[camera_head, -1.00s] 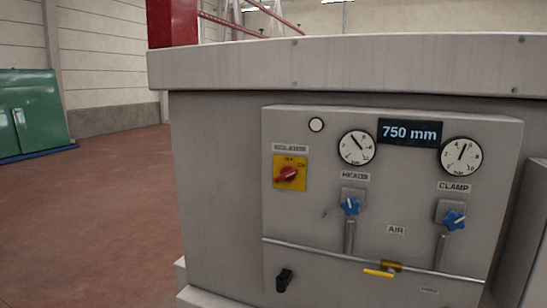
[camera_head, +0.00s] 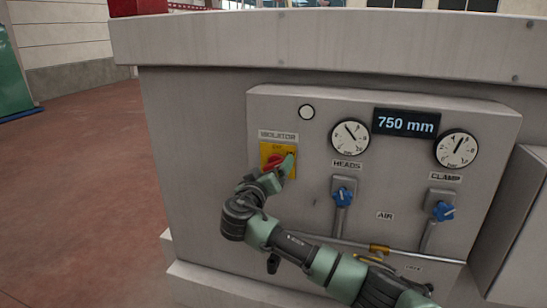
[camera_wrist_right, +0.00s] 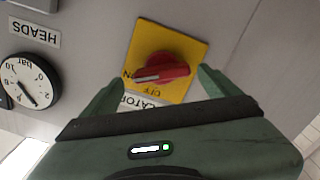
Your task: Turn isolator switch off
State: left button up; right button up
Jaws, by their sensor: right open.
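The isolator switch is a red rotary knob (camera_head: 272,162) on a yellow plate (camera_head: 267,149), under the ISOLATOR label at the left of the machine's panel. In the right wrist view, which is upside down, the knob (camera_wrist_right: 162,68) sits on its plate (camera_wrist_right: 185,38); its white-marked end points toward the ON lettering. My right gripper (camera_head: 282,168) is in front of the switch and partly covers it. In the wrist view the gripper (camera_wrist_right: 158,84) is open, one finger on each side of the knob, with visible gaps and nothing held. My left gripper is out of view.
The panel also holds a HEADS gauge (camera_head: 350,136), a CLAMP gauge (camera_head: 456,149), two blue valve knobs, a 750 mm display (camera_head: 406,122) and a yellow lever (camera_head: 380,248). The machine's top edge (camera_head: 330,35) overhangs above. Open floor (camera_head: 80,180) lies left.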

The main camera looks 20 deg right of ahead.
aim_at(273, 166)
jog(key=shift+p+x, duration=0.45)
jog(key=shift+x, duration=1.1)
jog(key=shift+a+f, duration=0.1)
jog(key=shift+c, duration=0.2)
